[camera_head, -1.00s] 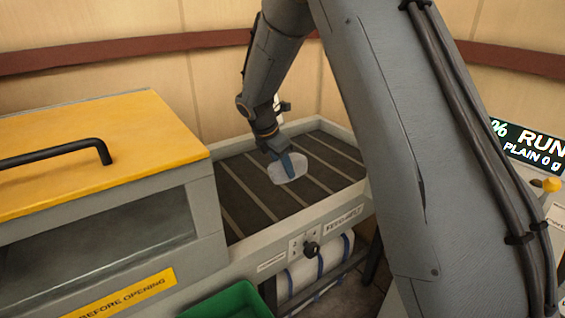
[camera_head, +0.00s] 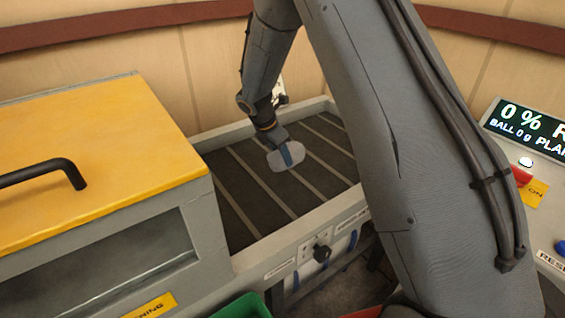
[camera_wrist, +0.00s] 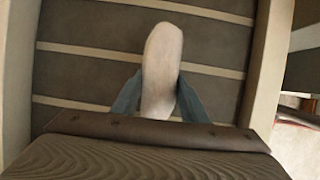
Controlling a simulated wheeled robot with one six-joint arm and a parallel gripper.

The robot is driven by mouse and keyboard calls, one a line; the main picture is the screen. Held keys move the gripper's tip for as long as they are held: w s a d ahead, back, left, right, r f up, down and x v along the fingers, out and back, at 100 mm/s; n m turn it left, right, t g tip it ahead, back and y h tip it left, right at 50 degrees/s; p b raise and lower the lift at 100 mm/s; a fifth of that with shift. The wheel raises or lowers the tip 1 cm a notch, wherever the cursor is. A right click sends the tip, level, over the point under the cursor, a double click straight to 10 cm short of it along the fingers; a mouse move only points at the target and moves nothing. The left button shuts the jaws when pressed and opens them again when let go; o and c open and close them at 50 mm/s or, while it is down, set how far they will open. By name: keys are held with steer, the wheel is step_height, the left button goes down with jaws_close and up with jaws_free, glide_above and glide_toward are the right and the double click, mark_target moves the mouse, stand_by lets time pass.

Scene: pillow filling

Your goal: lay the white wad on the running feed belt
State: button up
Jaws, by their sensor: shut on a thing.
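The white wad (camera_head: 292,159) is a flat, rounded white piece held between the blue fingers of my gripper (camera_head: 284,153). In the wrist view the wad (camera_wrist: 162,65) sticks out past both fingers of my gripper (camera_wrist: 160,100), which are shut on its sides. The feed belt (camera_head: 245,200) is dark with pale cross slats, set in a grey frame. The wad is over the middle of the belt; whether it touches the surface I cannot tell.
A grey machine with a yellow lid (camera_head: 90,145) and black handle stands left of the belt. A green bin (camera_head: 243,306) is below. A display (camera_head: 530,130) stands at right.

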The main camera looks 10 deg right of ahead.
step_height(320, 180, down, 3)
steer(key=shift+f+p, duration=0.2)
steer(key=shift+p, duration=0.25)
steer(key=shift+f, duration=0.15)
steer(key=shift+f, duration=0.2)
steer(key=shift+f+b, duration=0.3)
steer(key=shift+f, duration=0.05)
steer(key=o, duration=1.1)
